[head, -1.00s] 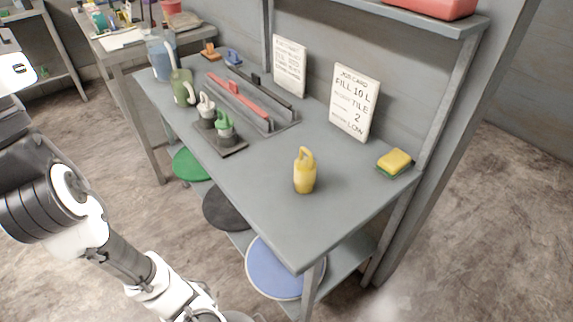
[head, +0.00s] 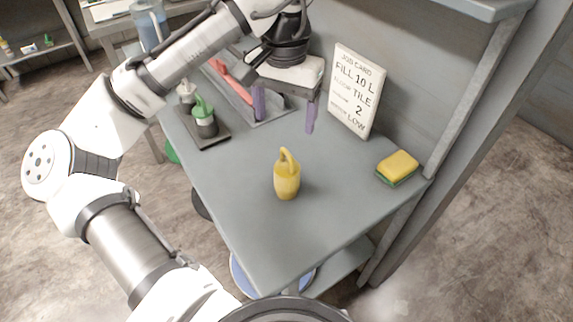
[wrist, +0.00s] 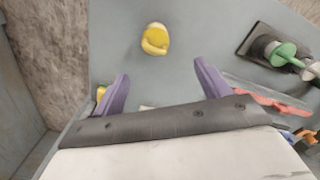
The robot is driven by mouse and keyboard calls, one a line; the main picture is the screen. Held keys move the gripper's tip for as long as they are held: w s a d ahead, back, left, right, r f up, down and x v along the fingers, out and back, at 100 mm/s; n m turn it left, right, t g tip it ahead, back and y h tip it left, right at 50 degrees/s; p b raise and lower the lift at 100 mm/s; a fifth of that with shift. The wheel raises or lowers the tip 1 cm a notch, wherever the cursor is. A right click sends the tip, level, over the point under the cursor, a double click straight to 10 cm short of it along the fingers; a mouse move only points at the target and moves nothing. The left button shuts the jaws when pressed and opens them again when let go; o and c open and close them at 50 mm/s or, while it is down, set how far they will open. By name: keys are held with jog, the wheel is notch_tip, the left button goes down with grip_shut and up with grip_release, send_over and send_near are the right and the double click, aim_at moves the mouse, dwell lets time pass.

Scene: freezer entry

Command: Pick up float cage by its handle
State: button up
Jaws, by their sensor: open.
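A yellow piece with a loop handle on top, which I take to be the float cage (head: 287,180), stands upright on the grey bench. It also shows from above in the wrist view (wrist: 154,38), its handle towards my gripper. My gripper (head: 285,118) has two purple fingers, spread apart with nothing between them. It hangs above the bench, behind the float cage and apart from it. In the wrist view the float cage lies beyond the gap between the fingertips (wrist: 161,72).
A yellow and green sponge (head: 398,168) lies near the right edge. A job card (head: 355,92) stands at the back. Left of the float cage, a dark tray (head: 208,138) holds a green-topped piece and a white-topped one. The bench around the float cage is clear.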

send_over(287, 171)
jog(key=w, duration=0.2)
notch_tip(287, 171, down, 7)
jog(key=shift+a+r, duration=0.1)
jog(key=shift+w+d+f+p, duration=0.1)
jog(key=shift+f+p, duration=0.1)
jog(key=shift+f, duration=0.75)
jog(key=shift+s+d+f+p, duration=0.1)
jog(key=shift+f+p, duration=0.05)
jog(key=shift+f, duration=0.75)
jog(key=shift+w+d+f+p, duration=0.1)
jog(key=shift+f+p, duration=0.1)
jog(key=shift+f, duration=0.75)
jog(key=shift+c, duration=0.2)
jog(key=c, duration=1)
jog(key=shift+c, duration=0.2)
jog(key=shift+r, duration=0.15)
